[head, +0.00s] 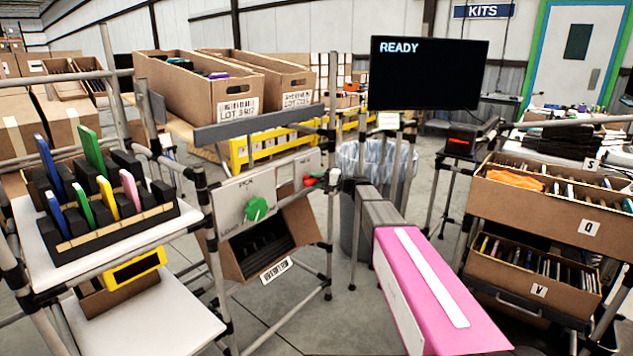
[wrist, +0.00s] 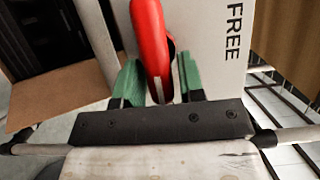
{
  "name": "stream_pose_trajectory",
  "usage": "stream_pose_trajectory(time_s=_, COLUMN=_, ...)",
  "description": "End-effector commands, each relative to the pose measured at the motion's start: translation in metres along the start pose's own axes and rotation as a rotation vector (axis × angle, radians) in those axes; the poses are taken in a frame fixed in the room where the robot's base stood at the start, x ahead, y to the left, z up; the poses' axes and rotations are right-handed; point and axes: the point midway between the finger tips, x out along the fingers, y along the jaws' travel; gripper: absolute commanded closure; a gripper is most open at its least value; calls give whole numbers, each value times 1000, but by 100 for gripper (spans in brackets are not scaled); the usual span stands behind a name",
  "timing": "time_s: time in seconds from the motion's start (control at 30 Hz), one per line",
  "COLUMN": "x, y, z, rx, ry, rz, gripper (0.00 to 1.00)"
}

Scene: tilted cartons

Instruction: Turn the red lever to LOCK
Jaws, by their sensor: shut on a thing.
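The red lever (wrist: 150,40) runs from the top of the wrist view down between the two green fingers of my gripper (wrist: 161,84). The fingers are shut on it. The pale panel (wrist: 205,50) behind it bears the word FREE, turned sideways, to the right of the lever. No LOCK mark is readable. In the head view the lever (head: 309,181) is a small red spot at the right end of the panel (head: 232,195), with my gripper (head: 321,178) at it, small and partly hidden by my arm.
A green knob (head: 256,209) sits on the same panel, above a tilted carton (head: 290,225). A rack with colored slabs (head: 110,232) stands left. A lined bin (head: 349,160) is behind my arm. Cartons (head: 550,215) stand right. A black screen (head: 428,80) reads READY.

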Motion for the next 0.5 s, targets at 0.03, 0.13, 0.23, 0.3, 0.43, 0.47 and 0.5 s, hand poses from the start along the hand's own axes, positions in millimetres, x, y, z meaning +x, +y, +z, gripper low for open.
stream_pose_trajectory(time_s=0.03, x=0, y=0, z=0, rx=1, ry=1, rz=1, gripper=88)
stream_pose_trajectory(time_s=0.13, x=0, y=0, z=0, rx=0, ry=1, rz=1, gripper=51)
stream_pose_trajectory(time_s=0.23, x=0, y=0, z=0, rx=0, ry=0, rz=1, gripper=51)
stream_pose_trajectory(time_s=0.3, x=0, y=0, z=0, rx=0, ry=0, rz=1, gripper=51)
stream_pose_trajectory(time_s=0.43, x=-4, y=0, z=0, rx=-1, ry=1, rz=1, gripper=51)
stream_pose_trajectory(time_s=0.47, x=-6, y=0, z=0, rx=-1, ry=1, rz=1, gripper=51)
stream_pose_trajectory(time_s=0.5, x=-11, y=0, z=0, rx=-1, ry=2, rz=1, gripper=51)
